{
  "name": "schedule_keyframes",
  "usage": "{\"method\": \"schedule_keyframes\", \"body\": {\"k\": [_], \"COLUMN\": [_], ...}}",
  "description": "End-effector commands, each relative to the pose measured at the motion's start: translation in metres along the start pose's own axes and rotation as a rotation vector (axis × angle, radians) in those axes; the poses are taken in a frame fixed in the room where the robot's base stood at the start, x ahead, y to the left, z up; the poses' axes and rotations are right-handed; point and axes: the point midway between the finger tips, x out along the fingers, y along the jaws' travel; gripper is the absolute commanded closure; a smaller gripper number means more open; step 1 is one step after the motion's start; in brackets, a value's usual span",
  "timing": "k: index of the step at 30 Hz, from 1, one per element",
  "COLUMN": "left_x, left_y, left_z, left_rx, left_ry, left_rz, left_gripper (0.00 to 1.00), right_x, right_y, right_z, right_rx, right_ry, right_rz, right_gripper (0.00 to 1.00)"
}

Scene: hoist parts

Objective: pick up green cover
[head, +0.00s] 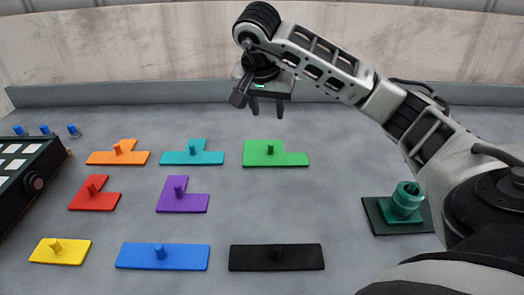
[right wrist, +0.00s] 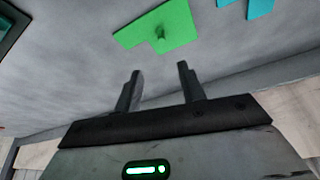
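The green cover (head: 290,159) is a flat L-shaped plate with a small upright knob, lying in the back row on the grey table. It also shows in the right wrist view (right wrist: 180,22) at the top, beyond the fingertips. My right gripper (head: 267,111) hangs above and behind the green cover, fingers pointing down and apart from it. In the right wrist view the two fingers (right wrist: 160,70) are spread with nothing between them. My left gripper is not in view.
Teal (head: 193,153) and orange (head: 118,153) plates lie left of the green one. Red, purple, yellow, blue and black (head: 245,258) plates lie nearer. A dark green part (head: 404,203) sits on a dark mat at right. A black panel (head: 20,175) stands far left.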

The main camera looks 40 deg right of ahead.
Motion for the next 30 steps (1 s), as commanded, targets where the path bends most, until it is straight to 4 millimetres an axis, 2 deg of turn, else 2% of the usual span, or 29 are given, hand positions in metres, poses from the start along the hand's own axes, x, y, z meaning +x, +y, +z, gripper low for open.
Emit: {"method": "schedule_keyframes", "body": {"k": [1,6,12,20,27,30], "left_x": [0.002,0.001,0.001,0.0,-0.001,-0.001], "left_y": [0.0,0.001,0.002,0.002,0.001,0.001], "left_z": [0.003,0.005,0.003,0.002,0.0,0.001], "left_rx": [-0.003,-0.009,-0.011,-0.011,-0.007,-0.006], "left_ry": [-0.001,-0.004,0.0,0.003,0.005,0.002], "left_rz": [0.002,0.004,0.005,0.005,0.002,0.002], "left_gripper": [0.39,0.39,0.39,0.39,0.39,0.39], "right_x": [0.012,0.049,0.085,0.103,0.139,0.148], "right_y": [0.001,0.001,-0.001,-0.002,-0.005,-0.005], "right_z": [0.002,0.003,0.003,0.003,0.005,0.005], "right_rx": [-0.001,-0.001,0.0,0.0,0.001,0.0], "right_ry": [-0.004,-0.007,-0.006,-0.006,-0.007,-0.007], "right_rz": [0.006,0.005,0.001,-0.002,-0.001,-0.002], "right_gripper": [0.6,0.6,0.6,0.6,0.6,0.6]}}
